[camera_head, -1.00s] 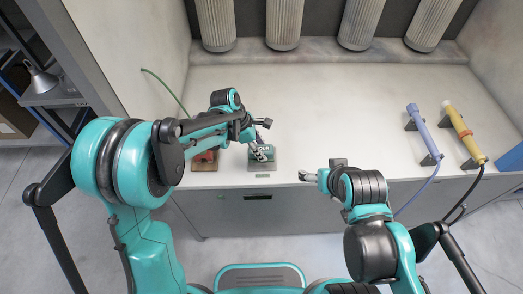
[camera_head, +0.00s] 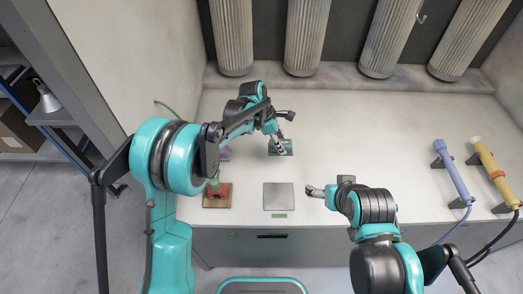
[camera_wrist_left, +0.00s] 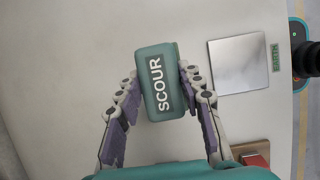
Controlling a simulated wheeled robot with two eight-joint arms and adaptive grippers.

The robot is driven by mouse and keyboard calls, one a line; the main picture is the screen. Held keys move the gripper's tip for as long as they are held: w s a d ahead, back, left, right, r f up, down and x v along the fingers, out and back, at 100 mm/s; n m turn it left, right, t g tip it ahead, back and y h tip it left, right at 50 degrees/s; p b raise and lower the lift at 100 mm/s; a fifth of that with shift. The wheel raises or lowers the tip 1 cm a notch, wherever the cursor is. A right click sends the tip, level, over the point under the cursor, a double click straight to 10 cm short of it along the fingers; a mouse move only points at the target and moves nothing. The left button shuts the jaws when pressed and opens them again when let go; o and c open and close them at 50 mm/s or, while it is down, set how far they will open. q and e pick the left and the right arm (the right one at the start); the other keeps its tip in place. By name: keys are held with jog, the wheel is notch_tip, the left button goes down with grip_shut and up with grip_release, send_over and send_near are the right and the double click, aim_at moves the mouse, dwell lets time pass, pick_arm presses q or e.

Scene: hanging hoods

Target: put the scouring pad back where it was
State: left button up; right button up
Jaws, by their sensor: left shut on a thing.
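The green scouring pad (camera_head: 287,152), lettered SCOUR, is between the fingers of my left gripper (camera_head: 280,145). In the left wrist view the pad (camera_wrist_left: 163,82) is gripped on both sides by the fingers (camera_wrist_left: 160,85). It is over the pale worktop behind a square grey plate (camera_head: 278,197), clear of it; I cannot tell its height. The plate (camera_wrist_left: 238,64) looks bare in the wrist view. A small green label (camera_head: 279,215) is at its front. My right gripper (camera_head: 314,191) is right of the plate; its jaw state is unclear.
A red block on a brown board (camera_head: 217,196) is left of the plate. A purple item (camera_head: 225,154) shows partly behind my left arm. A blue tool (camera_head: 452,172) and a yellow tool (camera_head: 490,165) rest at the right.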

pick_arm(q)
jog(key=w+a+f, duration=0.1)
jog(key=a, duration=0.1)
jog(key=w+a+f+b, duration=0.1)
jog(key=a+f, duration=0.1)
jog(key=w+a+f, duration=0.1)
jog(key=a, duration=0.1)
jog(key=shift+w+a+f+b, duration=0.25)
jog(key=shift+f+b, duration=0.05)
jog(key=shift+b, duration=0.1)
notch_tip(320, 180, down, 4)
jog(key=shift+f+b, duration=0.1)
jog(key=shift+b, duration=0.75)
jog(key=o, duration=1.1)
